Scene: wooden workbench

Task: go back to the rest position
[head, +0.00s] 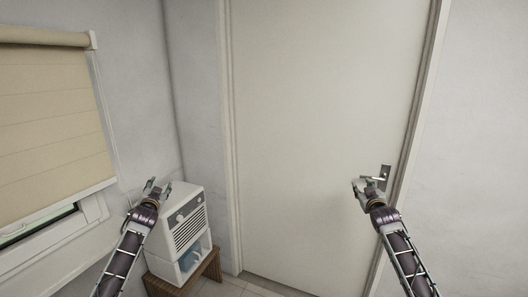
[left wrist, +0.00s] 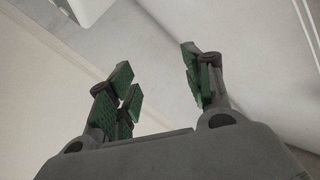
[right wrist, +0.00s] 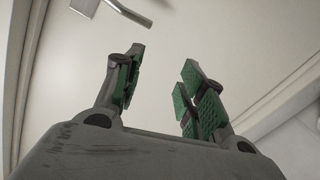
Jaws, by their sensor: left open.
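My left gripper (head: 157,186) is raised at the lower left of the head view, in front of the white appliance. Its green-padded fingers stand apart and empty in the left wrist view (left wrist: 160,90). My right gripper (head: 368,184) is raised at the lower right of the head view, in front of the door near its handle. Its fingers are apart with nothing between them in the right wrist view (right wrist: 160,88). I cannot tell from the head view how far the right gripper is from the handle.
A closed pale door (head: 315,110) fills the middle, with a metal handle (head: 381,174) at its right; the handle also shows in the right wrist view (right wrist: 125,14). A white appliance (head: 186,222) stands on a small wooden stand (head: 208,271). A window blind (head: 52,130) hangs at left.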

